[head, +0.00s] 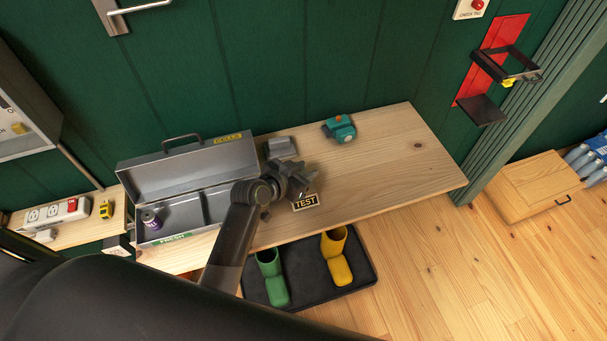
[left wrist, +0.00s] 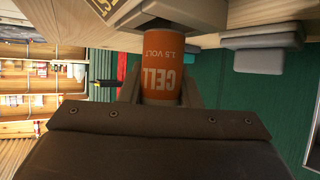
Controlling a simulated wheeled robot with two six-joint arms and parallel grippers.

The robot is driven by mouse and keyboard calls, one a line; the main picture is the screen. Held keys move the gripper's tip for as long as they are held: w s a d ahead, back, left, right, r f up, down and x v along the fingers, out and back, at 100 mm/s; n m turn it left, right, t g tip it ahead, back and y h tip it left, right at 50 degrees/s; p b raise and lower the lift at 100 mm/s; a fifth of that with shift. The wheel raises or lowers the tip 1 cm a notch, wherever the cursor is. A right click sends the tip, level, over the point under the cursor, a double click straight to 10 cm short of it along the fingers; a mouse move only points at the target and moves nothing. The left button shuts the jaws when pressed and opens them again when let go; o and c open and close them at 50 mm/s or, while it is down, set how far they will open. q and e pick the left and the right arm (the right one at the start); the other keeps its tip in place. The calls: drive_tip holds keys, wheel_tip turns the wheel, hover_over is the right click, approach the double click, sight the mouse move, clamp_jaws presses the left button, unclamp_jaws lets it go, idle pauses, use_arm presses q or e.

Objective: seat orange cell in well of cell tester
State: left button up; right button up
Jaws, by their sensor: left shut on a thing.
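My left gripper (head: 292,180) is over the bench beside the cell tester, whose TEST plate (head: 306,201) shows just in front of it. In the left wrist view my left gripper (left wrist: 160,92) is shut on the orange cell (left wrist: 160,72), marked CELL 1.5 VOLT. The cell's far end meets or overlaps the grey body of the cell tester (left wrist: 195,14) in that view. I cannot tell whether it is in the well, which is hidden. In the head view the gripper hides the cell and most of the tester. My right gripper is not in view.
An open grey toolbox (head: 190,157) with a purple cell (head: 151,219) in it stands left of the gripper. A grey block (head: 279,147) lies close behind the gripper. A teal device (head: 340,128) stands farther right. The bench's right part (head: 410,165) is clear.

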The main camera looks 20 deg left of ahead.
use_arm(q)
wheel_tip(320, 180, down, 2)
drive_tip(key=shift+f, duration=0.1)
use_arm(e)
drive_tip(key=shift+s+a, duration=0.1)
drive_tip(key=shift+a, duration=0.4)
use_arm(q)
drive_tip(key=shift+f, duration=0.2)
drive_tip(key=o, duration=1.1)
drive_tip(key=shift+c, duration=0.2)
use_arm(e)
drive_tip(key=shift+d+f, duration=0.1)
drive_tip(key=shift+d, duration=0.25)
use_arm(q)
drive_tip(key=shift+r, duration=0.1)
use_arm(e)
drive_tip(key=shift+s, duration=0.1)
